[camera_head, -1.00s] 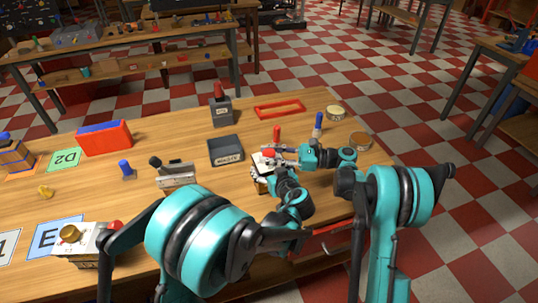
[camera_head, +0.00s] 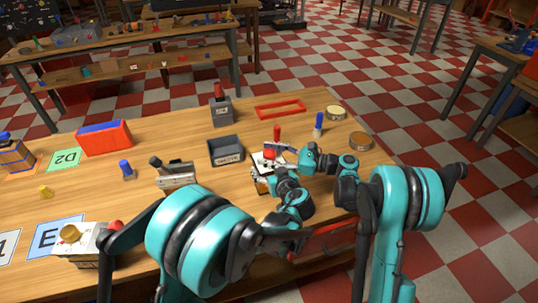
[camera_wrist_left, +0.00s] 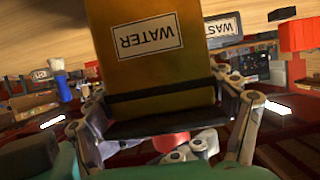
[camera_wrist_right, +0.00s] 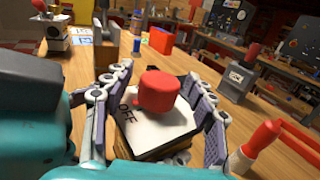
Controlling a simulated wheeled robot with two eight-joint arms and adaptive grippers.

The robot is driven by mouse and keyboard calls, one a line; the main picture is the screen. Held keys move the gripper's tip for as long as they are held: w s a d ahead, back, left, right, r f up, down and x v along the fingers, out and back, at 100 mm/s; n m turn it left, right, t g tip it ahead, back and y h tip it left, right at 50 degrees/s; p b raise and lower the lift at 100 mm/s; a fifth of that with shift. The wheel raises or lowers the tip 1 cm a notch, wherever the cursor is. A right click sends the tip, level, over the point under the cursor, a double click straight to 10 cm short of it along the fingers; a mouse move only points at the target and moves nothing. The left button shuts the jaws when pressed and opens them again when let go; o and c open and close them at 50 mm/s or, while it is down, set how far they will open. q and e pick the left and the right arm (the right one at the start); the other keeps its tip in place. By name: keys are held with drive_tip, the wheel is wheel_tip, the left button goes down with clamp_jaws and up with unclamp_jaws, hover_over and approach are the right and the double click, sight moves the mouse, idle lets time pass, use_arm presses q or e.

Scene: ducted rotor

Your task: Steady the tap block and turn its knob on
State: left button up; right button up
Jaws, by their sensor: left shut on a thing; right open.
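The tap block (camera_head: 261,186) stands near the front right of the table. In the left wrist view its wooden side carries a WATER label (camera_wrist_left: 148,40). My left gripper (camera_wrist_left: 165,112) is shut on the block, one finger on each side; in the head view it is largely hidden behind my arm. The red knob (camera_wrist_right: 159,92) sits on the block's white top, beside the word OFF (camera_wrist_right: 128,112). My right gripper (camera_wrist_right: 153,88) is open, with its fingers apart on either side of the knob. I cannot tell whether they touch it.
A red-topped peg (camera_head: 277,133) stands close behind the block. A dark tray (camera_head: 226,150) and a grey block with a lever (camera_head: 176,175) are to its left. A red frame (camera_head: 280,108) lies farther back.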

sight(269, 152)
wheel_tip(269, 152, up, 10)
drive_tip(key=shift+f, duration=0.15)
idle(0.4)
